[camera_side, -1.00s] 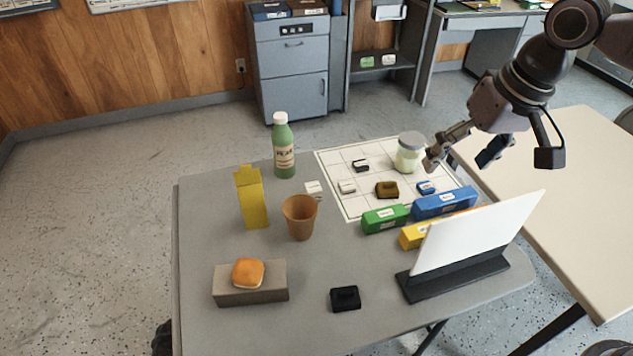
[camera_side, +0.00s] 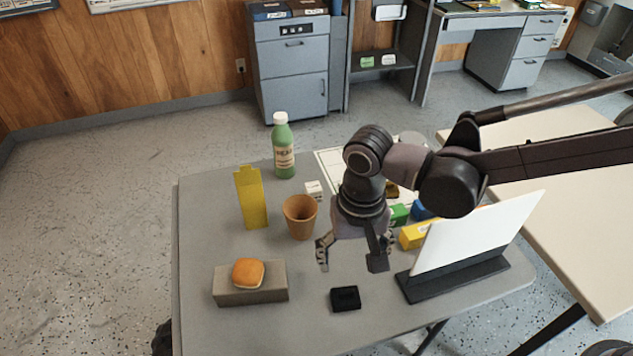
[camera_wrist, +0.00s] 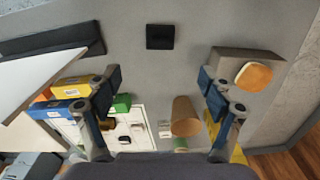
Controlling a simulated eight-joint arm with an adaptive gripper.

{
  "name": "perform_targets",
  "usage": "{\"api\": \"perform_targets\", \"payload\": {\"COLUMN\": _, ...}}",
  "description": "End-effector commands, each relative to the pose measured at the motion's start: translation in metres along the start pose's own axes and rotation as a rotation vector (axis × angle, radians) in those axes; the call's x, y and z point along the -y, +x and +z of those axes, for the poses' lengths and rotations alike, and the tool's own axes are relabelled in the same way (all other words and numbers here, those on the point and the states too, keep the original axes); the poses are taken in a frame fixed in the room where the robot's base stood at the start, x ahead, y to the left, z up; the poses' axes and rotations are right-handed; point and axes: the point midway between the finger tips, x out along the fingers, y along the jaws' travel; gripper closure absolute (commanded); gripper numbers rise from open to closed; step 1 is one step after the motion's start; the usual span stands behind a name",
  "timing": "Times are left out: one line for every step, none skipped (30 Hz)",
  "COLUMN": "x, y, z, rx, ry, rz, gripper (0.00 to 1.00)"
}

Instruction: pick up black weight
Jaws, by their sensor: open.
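The black weight (camera_side: 345,298) is a small dark block lying on the grey table near its front edge. It also shows in the wrist view (camera_wrist: 160,37), at the top middle, beyond the fingertips. My gripper (camera_side: 350,262) is open and empty, pointing down above the table, a little behind and above the weight in the side view. Its two fingers stand wide apart in the wrist view (camera_wrist: 161,85), with nothing between them touching them. The weight is fully visible in both views.
A white board on a dark stand (camera_side: 453,279) stands right of the weight. A grey block (camera_side: 250,294) with an orange bun (camera_side: 248,272) lies left. A brown cup (camera_side: 300,219), yellow carton (camera_side: 251,199) and green bottle (camera_side: 283,150) stand behind. Table around the weight is clear.

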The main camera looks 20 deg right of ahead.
Motion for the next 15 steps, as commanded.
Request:
{"api": "perform_targets", "payload": {"x": 0.000, "y": 0.013, "z": 0.000, "rx": 0.000, "ry": 0.000, "rz": 0.000, "gripper": 0.19}}
{"api": "perform_targets", "payload": {"x": 0.000, "y": 0.019, "z": -0.001, "rx": 0.000, "ry": 0.000, "rz": 0.000, "gripper": 0.19}}
{"api": "perform_targets", "payload": {"x": 0.000, "y": 0.026, "z": -0.001, "rx": 0.000, "ry": 0.000, "rz": 0.000, "gripper": 0.19}}
{"api": "perform_targets", "payload": {"x": 0.000, "y": 0.029, "z": -0.001, "rx": 0.000, "ry": 0.000, "rz": 0.000, "gripper": 0.19}}
{"api": "perform_targets", "payload": {"x": 0.000, "y": 0.033, "z": -0.001, "rx": 0.000, "ry": 0.000, "rz": 0.000, "gripper": 0.19}}
{"api": "perform_targets", "payload": {"x": 0.000, "y": 0.036, "z": -0.001, "rx": 0.000, "ry": 0.000, "rz": 0.000, "gripper": 0.19}}
{"api": "perform_targets", "payload": {"x": 0.000, "y": 0.039, "z": -0.001, "rx": 0.000, "ry": 0.000, "rz": 0.000, "gripper": 0.19}}
{"api": "perform_targets", "payload": {"x": 0.000, "y": 0.042, "z": -0.001, "rx": 0.000, "ry": 0.000, "rz": 0.000, "gripper": 0.19}}
{"api": "perform_targets", "payload": {"x": 0.000, "y": 0.046, "z": -0.001, "rx": 0.000, "ry": 0.000, "rz": 0.000, "gripper": 0.19}}
{"api": "perform_targets", "payload": {"x": 0.000, "y": 0.050, "z": -0.001, "rx": 0.000, "ry": 0.000, "rz": 0.000, "gripper": 0.19}}
{"api": "perform_targets", "payload": {"x": 0.000, "y": 0.054, "z": -0.001, "rx": 0.000, "ry": 0.000, "rz": 0.000, "gripper": 0.19}}
{"api": "perform_targets", "payload": {"x": 0.000, "y": 0.060, "z": -0.001, "rx": 0.000, "ry": 0.000, "rz": 0.000, "gripper": 0.19}}
{"api": "perform_targets", "payload": {"x": 0.000, "y": 0.065, "z": -0.001, "rx": 0.000, "ry": 0.000, "rz": 0.000, "gripper": 0.19}}
{"api": "perform_targets", "payload": {"x": 0.000, "y": 0.070, "z": -0.001, "rx": 0.000, "ry": 0.000, "rz": 0.000, "gripper": 0.19}}
{"api": "perform_targets", "payload": {"x": 0.000, "y": 0.075, "z": -0.001, "rx": 0.000, "ry": 0.000, "rz": 0.000, "gripper": 0.19}}
